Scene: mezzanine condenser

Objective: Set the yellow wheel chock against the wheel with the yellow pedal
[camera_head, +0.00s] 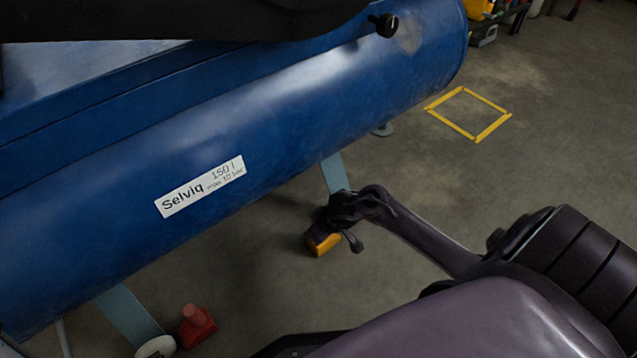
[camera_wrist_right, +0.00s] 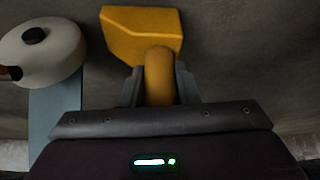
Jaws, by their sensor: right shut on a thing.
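The yellow wheel chock (camera_wrist_right: 140,35) is a block with a rounded grip (camera_wrist_right: 160,75) between the fingers of my right gripper (camera_wrist_right: 160,85), which is shut on that grip. In the head view the chock (camera_head: 323,244) shows low by the floor, below my right gripper (camera_head: 332,224). A white wheel (camera_wrist_right: 42,55) with a dark hub is left of the chock in the wrist view, with a narrow gap between them. A small orange-brown part (camera_wrist_right: 10,73) shows at the wheel's left; I cannot tell if it is the pedal. My left gripper is not in view.
A blue tank (camera_head: 290,110) on pale blue legs hangs over the work spot. A red chock (camera_head: 198,326) is beside another white wheel (camera_head: 156,347) at lower left. A yellow square outline (camera_head: 451,124) marks the floor at upper right, with clear floor around it.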

